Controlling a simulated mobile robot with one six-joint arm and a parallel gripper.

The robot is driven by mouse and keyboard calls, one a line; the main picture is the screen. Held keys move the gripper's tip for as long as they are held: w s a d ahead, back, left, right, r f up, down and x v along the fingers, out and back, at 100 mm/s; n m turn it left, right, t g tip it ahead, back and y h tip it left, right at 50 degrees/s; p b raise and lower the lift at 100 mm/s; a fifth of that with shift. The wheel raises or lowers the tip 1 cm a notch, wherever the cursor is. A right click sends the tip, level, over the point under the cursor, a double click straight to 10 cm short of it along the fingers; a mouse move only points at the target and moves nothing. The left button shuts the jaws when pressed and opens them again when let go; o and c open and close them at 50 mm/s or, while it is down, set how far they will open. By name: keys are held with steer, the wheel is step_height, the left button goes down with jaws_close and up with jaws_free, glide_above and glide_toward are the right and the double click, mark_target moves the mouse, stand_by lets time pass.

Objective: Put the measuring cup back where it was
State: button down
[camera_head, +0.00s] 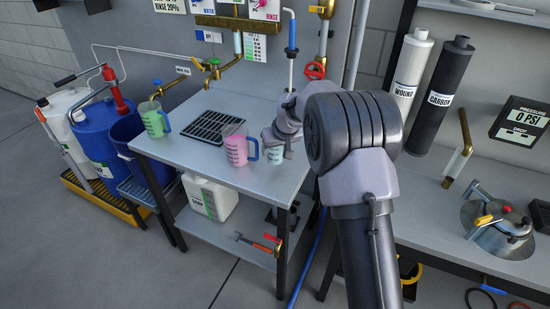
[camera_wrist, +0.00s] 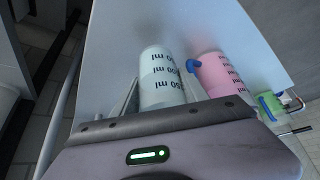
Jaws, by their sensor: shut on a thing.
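A pale measuring cup with dark "ml" markings (camera_wrist: 161,76) is between the two fingers of my gripper (camera_wrist: 160,98) in the wrist view. The gripper is shut on it. In the head view this cup (camera_head: 275,156) shows below my wrist near the right side of the steel table (camera_head: 215,168), partly covered by my arm. Whether its base touches the table I cannot tell. A pink measuring cup with a blue handle (camera_head: 236,148) stands just left of it, and also shows in the wrist view (camera_wrist: 218,76). A green measuring cup (camera_head: 154,121) stands at the table's left, under a tap.
A black drain grate (camera_head: 212,126) lies between the green and pink cups. Brass taps (camera_head: 225,65) hang over the table's back. A blue-handled rod (camera_head: 291,45) stands upright behind my gripper. The front strip of the table is clear. A second bench (camera_head: 480,220) is at right.

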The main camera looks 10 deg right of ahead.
mark_target(275, 157)
step_height(275, 157, down, 4)
steer(key=shift+r+b, duration=0.1)
steer(key=shift+b, duration=0.8)
steer(key=shift+r, duration=0.15)
steer(key=c, duration=0.6)
jaws_free()
